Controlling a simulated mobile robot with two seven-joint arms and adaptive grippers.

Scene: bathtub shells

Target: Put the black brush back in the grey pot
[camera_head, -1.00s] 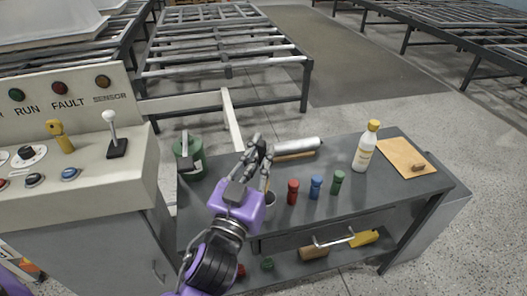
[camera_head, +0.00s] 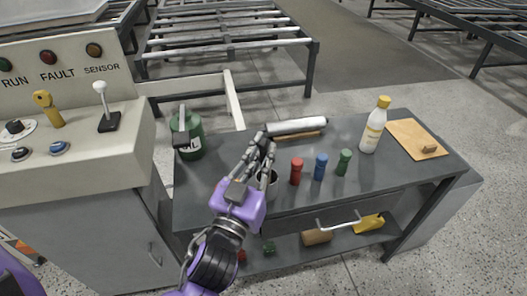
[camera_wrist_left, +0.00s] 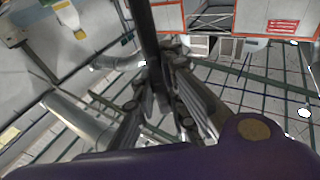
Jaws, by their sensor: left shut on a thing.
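My left gripper (camera_head: 262,148) is above the near left part of the grey workbench (camera_head: 225,200), with its wrist bent upward. It is shut on a dark rod-like thing, which I take to be the black brush (camera_wrist_left: 147,30); it runs up from between the fingers in the left wrist view. In the head view the brush is hard to tell from the dark fingers. The grey pot (camera_head: 273,188) stands on the bench just beside and behind my gripper, which partly hides it. I cannot tell whether brush and pot touch. My right gripper is not in view.
A roller (camera_head: 297,126) lies behind the gripper. Red (camera_head: 296,171), blue (camera_head: 320,167) and green (camera_head: 344,162) small bottles stand right of the pot. A green can (camera_head: 187,135) is at left, a white bottle (camera_head: 374,125) at right. A control console (camera_head: 75,150) borders the left.

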